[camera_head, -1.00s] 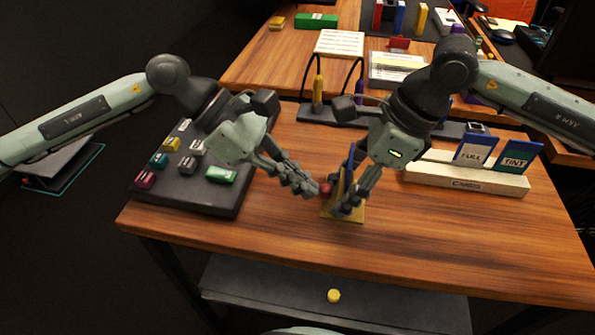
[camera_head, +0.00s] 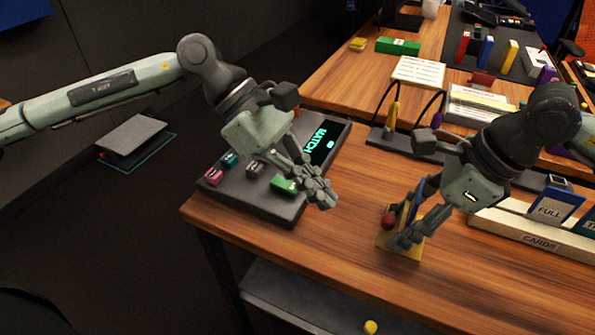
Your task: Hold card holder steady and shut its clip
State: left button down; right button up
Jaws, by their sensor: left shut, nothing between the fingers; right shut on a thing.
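The card holder (camera_head: 385,241) is a small yellow stand on the table's front part, with a red knob (camera_head: 388,221) on its left side and a blue card (camera_head: 424,190) upright in it. My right gripper (camera_head: 402,243) is shut on the card holder and covers much of it. My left gripper (camera_head: 328,200) is shut and empty, above the table to the left of the holder and apart from it. Whether the clip is shut cannot be told, as the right fingers hide part of it.
A dark panel (camera_head: 270,208) with coloured blocks and a lit screen lies left, under my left arm. A white card rack (camera_head: 540,240) with FULL cards stands right. A stand with cables (camera_head: 394,138) is behind. Bare wood (camera_head: 335,240) lies between panel and holder.

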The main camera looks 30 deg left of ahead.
pick_arm(q)
jog(key=a+r, duration=0.1)
jog(key=s+a+r, duration=0.2)
jog(key=shift+a+r, duration=0.1)
jog(key=shift+r, duration=0.25)
pick_arm(e)
jog(key=o, duration=1.3)
jog(key=shift+r, duration=0.1)
jog(key=v, duration=1.2)
jog(key=shift+d, duration=0.1)
jog(key=shift+o, duration=0.4)
jog(key=shift+o, duration=1.1)
